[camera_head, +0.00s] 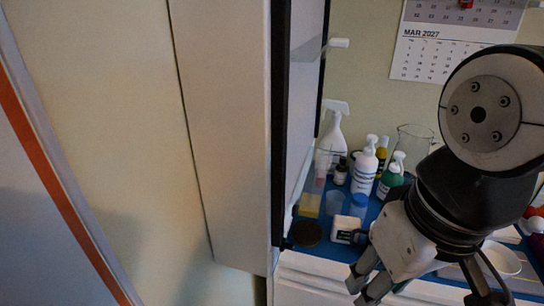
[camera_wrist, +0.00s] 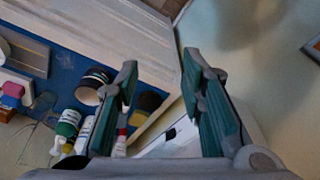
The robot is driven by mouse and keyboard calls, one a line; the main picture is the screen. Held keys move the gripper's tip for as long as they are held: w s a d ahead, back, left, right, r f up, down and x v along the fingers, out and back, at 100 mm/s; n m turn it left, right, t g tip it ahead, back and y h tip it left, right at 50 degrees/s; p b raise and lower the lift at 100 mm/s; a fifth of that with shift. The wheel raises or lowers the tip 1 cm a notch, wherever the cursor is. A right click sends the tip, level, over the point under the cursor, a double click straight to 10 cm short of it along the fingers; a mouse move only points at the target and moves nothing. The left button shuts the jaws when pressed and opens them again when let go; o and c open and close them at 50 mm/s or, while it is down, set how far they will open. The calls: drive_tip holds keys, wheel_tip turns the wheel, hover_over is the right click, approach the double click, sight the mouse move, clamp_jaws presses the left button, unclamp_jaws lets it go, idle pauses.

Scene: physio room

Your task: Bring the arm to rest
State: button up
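My arm (camera_head: 490,110) reaches down along the right side of the head view, in front of a blue-topped surface (camera_head: 319,254). My gripper (camera_wrist: 160,68) shows in the wrist view with its two green-padded fingers apart and nothing between them. I cannot tell how high the fingertips are above the surface.
A white bowl (camera_head: 502,260) is at right. A tall pale panel (camera_head: 225,130) stands left.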

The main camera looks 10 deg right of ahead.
wheel_tip(320, 180, up, 11)
drive_tip(key=t+p, duration=0.2)
drive_tip(key=p, duration=0.8)
drive_tip(key=shift+d+r, duration=0.15)
drive_tip(key=shift+d, duration=0.05)
drive_tip(key=shift+d, duration=0.1)
